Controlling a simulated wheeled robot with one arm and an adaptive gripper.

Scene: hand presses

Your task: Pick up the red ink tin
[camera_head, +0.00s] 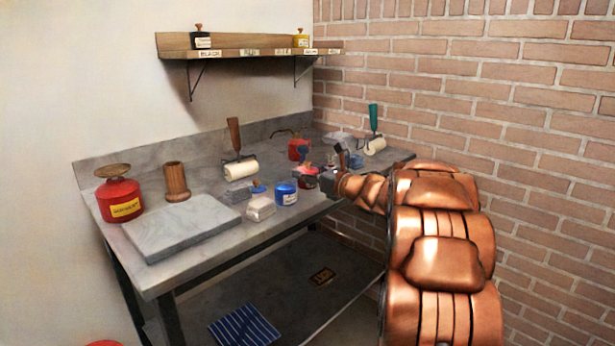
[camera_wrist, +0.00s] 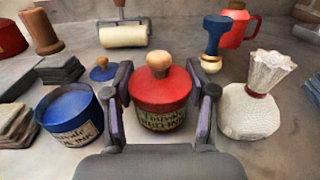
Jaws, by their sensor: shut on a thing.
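The red ink tin (camera_wrist: 160,92) has a red lid with a round wooden knob and a label reading RED INK. It stands upright in the middle of the wrist view. My gripper (camera_wrist: 160,100) has one dark finger on each side of the tin and is shut on it. The tin seems to be at the grey worktop, but I cannot tell whether its base touches. In the head view my gripper (camera_head: 325,178) reaches in from the right over the worktop's front edge, and the tin there is small and partly hidden.
Close to the left is an open blue ink tin (camera_wrist: 72,117), its blue lid (camera_wrist: 103,70) behind. Close to the right is a white pouch (camera_wrist: 249,112) with a gathered top.

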